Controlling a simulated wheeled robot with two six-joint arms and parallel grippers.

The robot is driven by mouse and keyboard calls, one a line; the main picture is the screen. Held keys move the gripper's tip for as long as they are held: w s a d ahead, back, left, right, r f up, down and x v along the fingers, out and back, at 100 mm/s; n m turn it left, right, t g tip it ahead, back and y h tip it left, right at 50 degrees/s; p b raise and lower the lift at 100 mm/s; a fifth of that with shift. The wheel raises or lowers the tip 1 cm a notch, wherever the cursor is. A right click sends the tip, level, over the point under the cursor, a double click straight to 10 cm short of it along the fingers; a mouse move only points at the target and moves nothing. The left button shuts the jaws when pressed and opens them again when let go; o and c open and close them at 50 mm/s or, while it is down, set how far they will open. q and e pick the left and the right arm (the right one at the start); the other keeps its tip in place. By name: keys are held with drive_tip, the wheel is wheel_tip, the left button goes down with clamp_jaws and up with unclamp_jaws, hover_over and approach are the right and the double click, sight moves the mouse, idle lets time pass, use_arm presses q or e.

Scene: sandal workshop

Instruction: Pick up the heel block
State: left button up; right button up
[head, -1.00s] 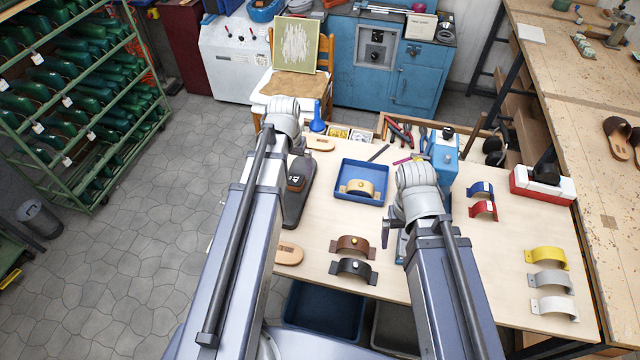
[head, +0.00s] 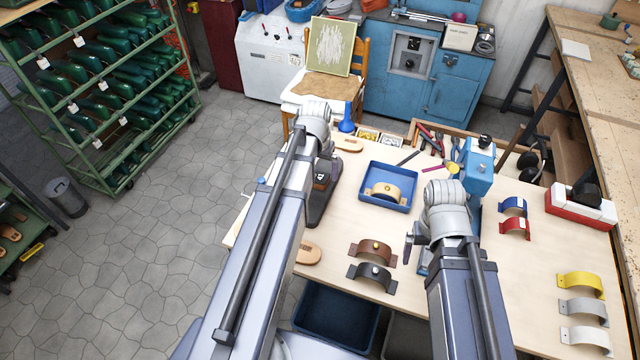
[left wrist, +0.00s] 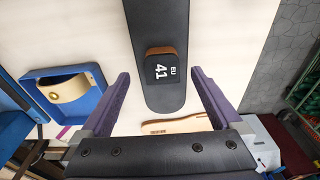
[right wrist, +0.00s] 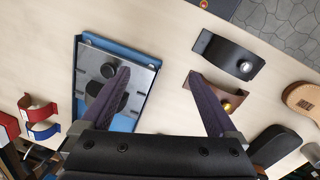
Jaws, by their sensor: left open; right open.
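The heel block (left wrist: 162,68) is a small brown block with a dark top marked EU 41. It sits on a long dark sole-shaped piece (left wrist: 168,98) on the workbench. In the head view the heel block (head: 321,180) shows just right of my left arm. My left gripper (left wrist: 160,76) is open, with one finger on each side of the dark piece in the left wrist view. Nothing is between the fingertips in its grip. My right gripper (right wrist: 157,73) is open and empty, above the bench between a blue-edged metal plate (right wrist: 146,76) and a brown strap (right wrist: 213,86).
A blue tray (head: 408,203) holding a tan strap lies right of the heel block. Brown and black straps (head: 372,277) lie at the front. A blue machine (head: 481,165) and a red-and-white box (head: 580,207) stand farther right. A tan sole (head: 309,253) lies near my left arm.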

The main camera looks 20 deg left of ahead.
sight(320, 177)
use_arm(q)
drive_tip(key=f+b, duration=0.2)
drive_tip(key=f, duration=0.1)
drive_tip(key=shift+w+a+f+b, duration=0.2)
drive_tip(key=shift+w+f+b, duration=0.15)
drive_tip(key=shift+f+b, duration=0.05)
use_arm(e)
wheel_tip(320, 177, down, 4)
drive_tip(key=shift+r, duration=0.1)
use_arm(q)
drive_tip(key=shift+r, duration=0.1)
drive_tip(key=shift+c, duration=0.2)
use_arm(e)
drive_tip(key=shift+r, duration=0.1)
use_arm(q)
drive_tip(key=c, duration=1.4)
drive_tip(key=shift+r, duration=0.1)
use_arm(e)
drive_tip(key=shift+r, duration=0.1)
